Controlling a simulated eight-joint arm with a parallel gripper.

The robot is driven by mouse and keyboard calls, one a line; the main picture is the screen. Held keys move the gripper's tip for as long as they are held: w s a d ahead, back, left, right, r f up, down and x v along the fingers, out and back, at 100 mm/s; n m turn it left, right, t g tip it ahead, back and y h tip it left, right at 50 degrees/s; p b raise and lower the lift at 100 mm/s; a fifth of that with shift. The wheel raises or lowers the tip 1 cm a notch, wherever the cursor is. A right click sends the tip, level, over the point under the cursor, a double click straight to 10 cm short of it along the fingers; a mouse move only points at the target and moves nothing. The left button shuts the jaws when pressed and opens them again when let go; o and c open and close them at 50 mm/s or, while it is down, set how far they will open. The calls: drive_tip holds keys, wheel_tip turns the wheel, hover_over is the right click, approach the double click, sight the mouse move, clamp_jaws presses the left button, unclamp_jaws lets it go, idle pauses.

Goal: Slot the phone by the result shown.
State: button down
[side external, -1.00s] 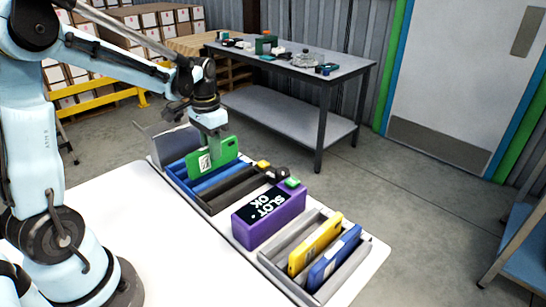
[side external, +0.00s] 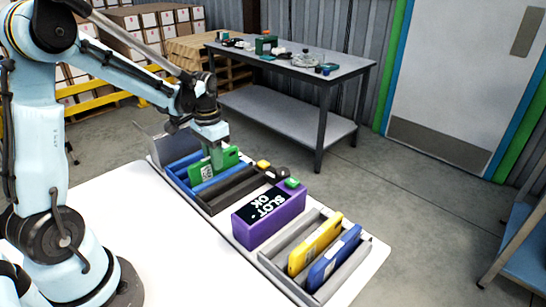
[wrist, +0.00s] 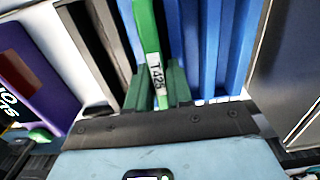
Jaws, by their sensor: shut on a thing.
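The green phone (side external: 230,158) is upright on edge in my gripper (side external: 215,158), with a white code label on its face. In the wrist view the phone (wrist: 148,40) carries a label reading T-425, and my gripper's green fingers (wrist: 158,92) are shut on it. The phone is over or partly in the blue rack (side external: 185,186), near the dark rack's side; its lower edge is hidden, so I cannot tell how deep it sits. The blue rack's walls (wrist: 214,45) show beside it. The purple box (side external: 270,222) shows "SLOT OK" on its black screen.
The dark rack (side external: 238,190) lies between the blue rack and the purple box. A grey rack (side external: 275,262) at the front holds a yellow phone (side external: 314,245) and a blue phone (side external: 333,260). A grey panel (side external: 172,145) stands behind the blue rack. White tabletop to the left is clear.

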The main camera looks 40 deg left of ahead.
drive_tip(key=shift+f, duration=0.3)
idle(0.6)
idle(0.4)
drive_tip(key=c, duration=0.9)
unclamp_jaws()
drive_tip(key=shift+c, duration=0.2)
wheel_tip(320, 180, up, 12)
drive_tip(key=shift+r, duration=0.2)
wheel_tip(320, 180, up, 7)
drive_tip(key=shift+f, duration=0.15)
